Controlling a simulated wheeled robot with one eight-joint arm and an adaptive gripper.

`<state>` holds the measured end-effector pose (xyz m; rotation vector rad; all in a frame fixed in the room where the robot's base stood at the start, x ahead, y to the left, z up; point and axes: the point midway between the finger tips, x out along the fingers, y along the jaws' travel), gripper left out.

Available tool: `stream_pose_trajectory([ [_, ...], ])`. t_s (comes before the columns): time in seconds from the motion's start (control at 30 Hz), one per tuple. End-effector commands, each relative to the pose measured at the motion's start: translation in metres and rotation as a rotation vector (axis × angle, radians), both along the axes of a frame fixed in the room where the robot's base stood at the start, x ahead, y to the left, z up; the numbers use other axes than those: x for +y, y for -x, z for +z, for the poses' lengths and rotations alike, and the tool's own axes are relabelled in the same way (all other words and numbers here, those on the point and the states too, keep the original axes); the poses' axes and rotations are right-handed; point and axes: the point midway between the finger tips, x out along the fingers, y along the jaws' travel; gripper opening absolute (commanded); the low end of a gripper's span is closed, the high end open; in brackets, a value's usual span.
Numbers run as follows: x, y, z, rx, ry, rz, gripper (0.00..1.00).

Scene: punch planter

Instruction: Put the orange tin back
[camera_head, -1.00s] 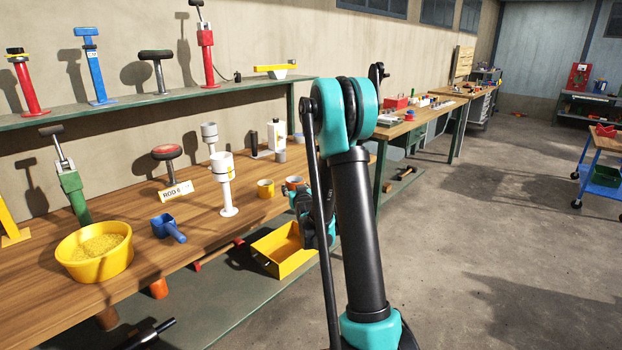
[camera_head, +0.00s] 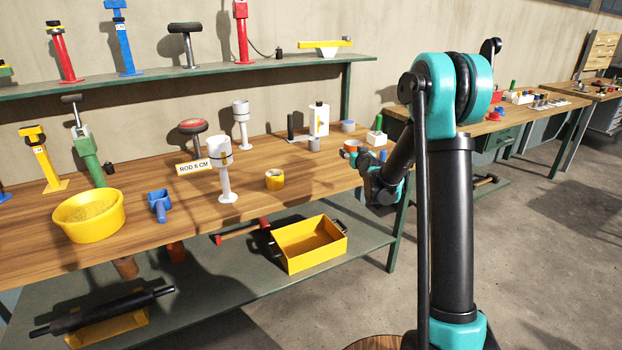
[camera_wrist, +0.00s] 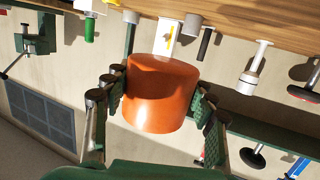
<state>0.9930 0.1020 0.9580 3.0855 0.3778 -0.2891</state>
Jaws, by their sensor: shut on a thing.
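The orange tin (camera_wrist: 160,94) fills the middle of the wrist view. My gripper (camera_wrist: 160,105) is shut on it, with one finger against each side.
A yellow tin (camera_head: 275,180) stands on the bench left of my gripper. A yellow crate (camera_head: 309,243) sits below on the lower shelf.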

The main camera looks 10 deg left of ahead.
Motion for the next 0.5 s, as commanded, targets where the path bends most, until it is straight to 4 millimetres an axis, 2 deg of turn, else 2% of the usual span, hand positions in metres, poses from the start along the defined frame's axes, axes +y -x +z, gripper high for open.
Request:
stream_pose_trajectory([
  [0.03,0.03,-0.006,0.011,0.001,-0.003,0.048,0.21],
  [0.2,0.112,-0.015,0.048,-0.008,-0.007,0.187,0.2],
  [0.33,0.156,-0.015,0.071,-0.021,-0.01,0.263,0.2],
  [0.5,0.184,-0.013,0.086,-0.033,-0.013,0.309,0.2],
])
